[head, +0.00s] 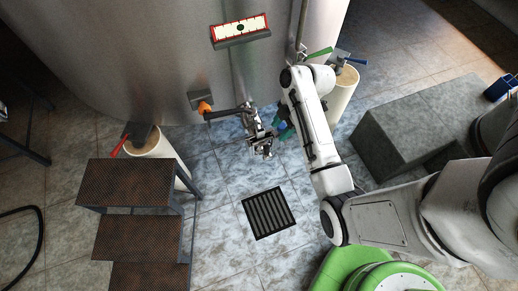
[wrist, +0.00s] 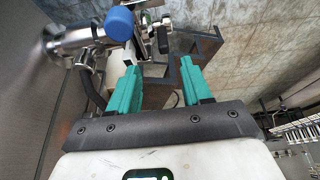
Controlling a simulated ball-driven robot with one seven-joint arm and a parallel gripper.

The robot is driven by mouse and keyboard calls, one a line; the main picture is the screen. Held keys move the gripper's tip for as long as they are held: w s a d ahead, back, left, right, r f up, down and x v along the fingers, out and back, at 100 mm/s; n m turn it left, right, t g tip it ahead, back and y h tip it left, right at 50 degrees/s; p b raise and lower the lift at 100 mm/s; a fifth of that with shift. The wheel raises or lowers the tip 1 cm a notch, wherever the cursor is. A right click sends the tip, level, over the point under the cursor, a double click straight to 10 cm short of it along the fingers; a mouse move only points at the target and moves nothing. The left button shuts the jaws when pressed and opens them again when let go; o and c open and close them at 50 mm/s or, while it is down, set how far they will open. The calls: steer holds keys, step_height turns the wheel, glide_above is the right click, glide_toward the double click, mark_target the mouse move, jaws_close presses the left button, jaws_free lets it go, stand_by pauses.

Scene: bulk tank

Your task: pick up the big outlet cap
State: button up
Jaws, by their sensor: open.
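A round blue cap (wrist: 120,22), which looks like the big outlet cap, sits on the end of the polished steel outlet fitting (wrist: 75,38) in the wrist view. In the head view the outlet fitting (head: 258,130) stands out from the tank's foot, and a bit of blue shows beside my gripper (head: 284,131). In the wrist view my gripper (wrist: 159,64) has its two teal fingers spread apart with nothing between them. The cap lies past the left fingertip, up and to the left. Whether the finger touches anything is unclear.
The steel tank (head: 150,50) rises behind the outlet. An orange-ended fitting (head: 204,107) sticks out left of it. Brown steps (head: 130,185) stand at left, a grey block (head: 410,125) at right. A floor drain (head: 268,213) lies in open tiled floor in front.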

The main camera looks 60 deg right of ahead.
mark_target(271, 145)
steer(key=shift+s+p+x, duration=0.15)
steer(key=shift+p+x, duration=0.1)
steer(key=shift+x, duration=2.05)
steer(key=shift+s+p+x, duration=0.15)
steer(key=shift+p+x, duration=0.05)
steer(key=shift+x, duration=2.15)
steer(key=shift+c, duration=0.2)
jaws_close()
